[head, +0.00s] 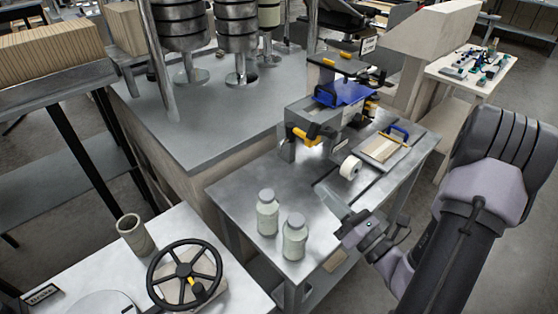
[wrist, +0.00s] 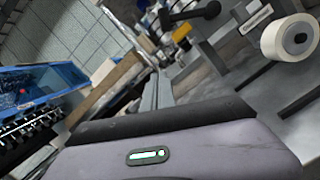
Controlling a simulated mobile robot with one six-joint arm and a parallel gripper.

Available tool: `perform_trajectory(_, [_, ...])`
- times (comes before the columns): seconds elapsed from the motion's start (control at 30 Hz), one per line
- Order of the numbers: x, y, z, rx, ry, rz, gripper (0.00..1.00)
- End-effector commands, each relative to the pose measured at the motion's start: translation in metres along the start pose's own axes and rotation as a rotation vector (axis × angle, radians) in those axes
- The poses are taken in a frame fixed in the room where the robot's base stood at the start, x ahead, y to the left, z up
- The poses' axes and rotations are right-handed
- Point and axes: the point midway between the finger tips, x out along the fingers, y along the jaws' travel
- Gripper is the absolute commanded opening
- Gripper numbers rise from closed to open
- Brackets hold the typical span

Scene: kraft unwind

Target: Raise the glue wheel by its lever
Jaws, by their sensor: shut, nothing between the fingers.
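A bench machine (head: 318,112) stands on the metal table, with a blue part (head: 343,92) on top. A yellow-and-black lever (head: 303,136) sticks out at its front left, and a black-handled bar (head: 336,62) lies across its top. A black-ended handle (wrist: 195,13) shows at the top of the wrist view. A white roll (head: 350,168), also in the wrist view (wrist: 290,38), sits in front of the machine. I cannot tell which part is the glue wheel. My gripper (head: 328,192) is shut and empty, in front of the roll and apart from the levers.
Two pale bottles (head: 267,212) (head: 294,237) stand left of my gripper on the metal table (head: 236,194). A board with a blue handle (head: 384,148) lies right of the roll. A black handwheel (head: 185,275) is at lower left. A blue bin (wrist: 40,90) shows in the wrist view.

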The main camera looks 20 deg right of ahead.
Motion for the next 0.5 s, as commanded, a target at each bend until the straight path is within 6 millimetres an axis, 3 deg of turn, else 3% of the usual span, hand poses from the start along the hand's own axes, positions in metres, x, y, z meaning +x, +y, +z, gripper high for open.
perform_trajectory(0.1, [-0.007, -0.014, 0.001, 0.021, -0.029, -0.05, 0.0])
perform_trajectory(0.37, [-0.005, -0.013, 0.001, 0.02, -0.027, -0.047, 0.0])
perform_trajectory(0.5, [0.007, -0.015, -0.003, 0.014, -0.022, -0.041, 0.0])
